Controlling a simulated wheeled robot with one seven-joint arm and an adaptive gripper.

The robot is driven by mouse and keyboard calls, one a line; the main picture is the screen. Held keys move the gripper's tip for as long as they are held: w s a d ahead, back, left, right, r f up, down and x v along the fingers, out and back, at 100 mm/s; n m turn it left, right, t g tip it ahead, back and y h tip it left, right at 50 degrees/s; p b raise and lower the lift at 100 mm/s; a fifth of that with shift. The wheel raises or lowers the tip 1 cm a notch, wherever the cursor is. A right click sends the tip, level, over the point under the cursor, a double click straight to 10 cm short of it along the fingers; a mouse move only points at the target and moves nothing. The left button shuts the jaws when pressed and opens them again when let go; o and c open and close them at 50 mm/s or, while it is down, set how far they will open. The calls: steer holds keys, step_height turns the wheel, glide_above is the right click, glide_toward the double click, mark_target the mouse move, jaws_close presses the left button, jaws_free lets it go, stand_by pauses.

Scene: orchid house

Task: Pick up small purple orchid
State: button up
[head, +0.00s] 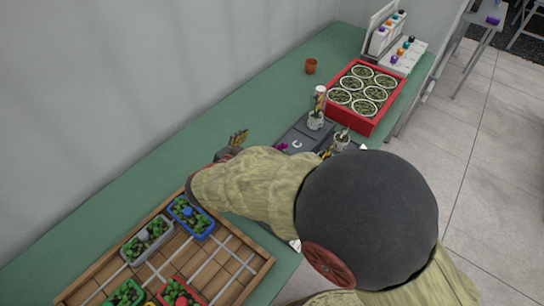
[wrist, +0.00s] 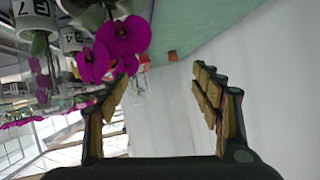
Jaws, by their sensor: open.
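Purple orchid blooms (wrist: 124,38) show large in the wrist view, at and just beyond the tip of my gripper's left finger. A bit of purple bloom (head: 282,147) shows in the head view at the near end of a dark grey tray (head: 294,134), beside my arm. My gripper (wrist: 162,76) is open, with nothing between its fingers. In the head view, my gripper (head: 238,138) is mostly hidden by my arm, low over the green bench and left of the bloom. The orchid's stem and pot are hard to make out.
White marked pots (wrist: 38,18) stand near the blooms. A red crate (head: 357,125) of round pots and a small terracotta pot (head: 311,66) stand farther along the green bench (head: 245,108). A wooden tray (head: 248,262) with seedling boxes lies nearer. A pale wall (head: 120,80) runs behind.

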steer(key=s+f+h, duration=0.2)
steer(key=s, duration=0.1)
steer(key=s+f+g+h, duration=0.1)
steer(key=f, duration=0.1)
steer(key=shift+s+d+m, duration=0.3)
steer(key=shift+s+d, duration=0.05)
steer(key=shift+d, duration=0.05)
steer(key=shift+w+d+f, duration=0.1)
steer(key=shift+d, duration=0.1)
steer(key=b+x, duration=0.4)
steer(key=x, duration=0.3)
steer(key=shift+d+f, duration=0.1)
steer(key=shift+f, duration=0.2)
steer(key=shift+c, duration=0.2)
steer(key=shift+c, duration=1.1)
steer(key=c, duration=1.1)
